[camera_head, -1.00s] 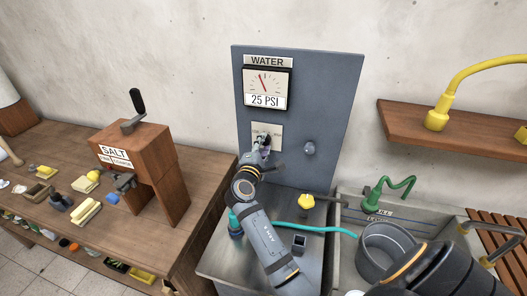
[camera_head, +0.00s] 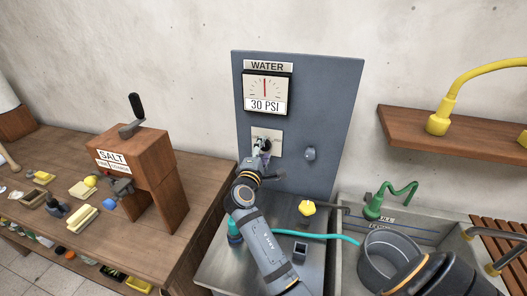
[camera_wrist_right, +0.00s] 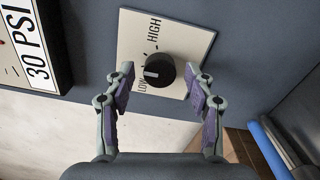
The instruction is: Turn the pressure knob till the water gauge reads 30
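The water gauge (camera_head: 267,88) on the grey panel reads 30 PSI, with its red needle upright. Its 30 PSI readout (camera_wrist_right: 38,60) also shows in the right wrist view. The black pressure knob (camera_wrist_right: 160,70) sits on a pale plate marked LOW and HIGH, its white mark toward LOW. My right gripper (camera_wrist_right: 163,88) is open, with one finger on each side of the knob and visible gaps between. In the head view my right gripper (camera_head: 262,150) is at the plate and largely hides the knob. My left gripper is not in view.
Below are a yellow knob (camera_head: 307,208), a teal hose (camera_head: 318,236) and a sink (camera_head: 350,216). A salt grinder (camera_head: 145,150) stands on the wooden table to the left. A shelf (camera_head: 405,125) is at right.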

